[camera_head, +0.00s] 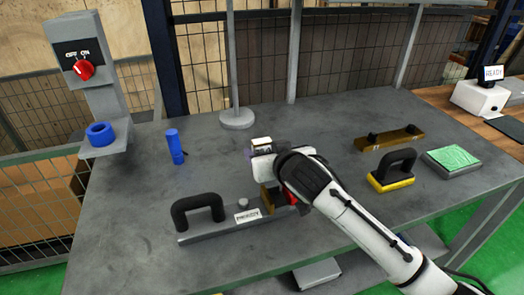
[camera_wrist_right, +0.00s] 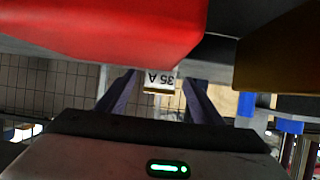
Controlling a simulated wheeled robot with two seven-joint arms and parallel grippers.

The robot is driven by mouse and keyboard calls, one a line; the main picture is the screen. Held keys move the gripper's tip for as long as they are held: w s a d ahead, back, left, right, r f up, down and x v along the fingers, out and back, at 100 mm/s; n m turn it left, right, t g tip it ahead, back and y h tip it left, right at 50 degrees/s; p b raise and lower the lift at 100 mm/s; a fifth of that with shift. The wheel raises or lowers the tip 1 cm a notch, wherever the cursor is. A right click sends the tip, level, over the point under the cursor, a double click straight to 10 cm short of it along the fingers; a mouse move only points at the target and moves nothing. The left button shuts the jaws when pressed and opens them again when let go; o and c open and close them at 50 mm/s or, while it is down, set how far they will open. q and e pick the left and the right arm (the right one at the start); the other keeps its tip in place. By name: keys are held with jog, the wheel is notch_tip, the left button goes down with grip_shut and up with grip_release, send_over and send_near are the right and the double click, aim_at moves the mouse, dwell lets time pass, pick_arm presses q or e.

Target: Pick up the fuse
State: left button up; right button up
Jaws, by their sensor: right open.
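The fuse (camera_wrist_right: 160,79) is a small pale block with a dark "35 A" label, upside down in the right wrist view. A brassy strip runs along its edge. In the head view, a small pale piece with a dark top (camera_head: 261,142) shows at the tip of my right arm and looks like the same fuse. My right gripper (camera_wrist_right: 160,92) is open, its two dark fingers on either side of the fuse. I cannot tell whether they touch it. In the head view, my right gripper (camera_head: 258,152) is partly hidden by its own wrist. My left gripper is not in view.
A grey fixture with a black handle (camera_head: 198,208) stands on the grey table (camera_head: 130,225), close below my right wrist. A blue cylinder (camera_head: 175,146), a post base (camera_head: 237,119), a brass-coloured block (camera_head: 390,138) and a yellow handled block (camera_head: 392,172) stand around.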

jog(key=shift+x, duration=0.8)
jog(key=c, duration=1.1)
jog(key=shift+c, duration=0.5)
jog(key=shift+r, duration=0.1)
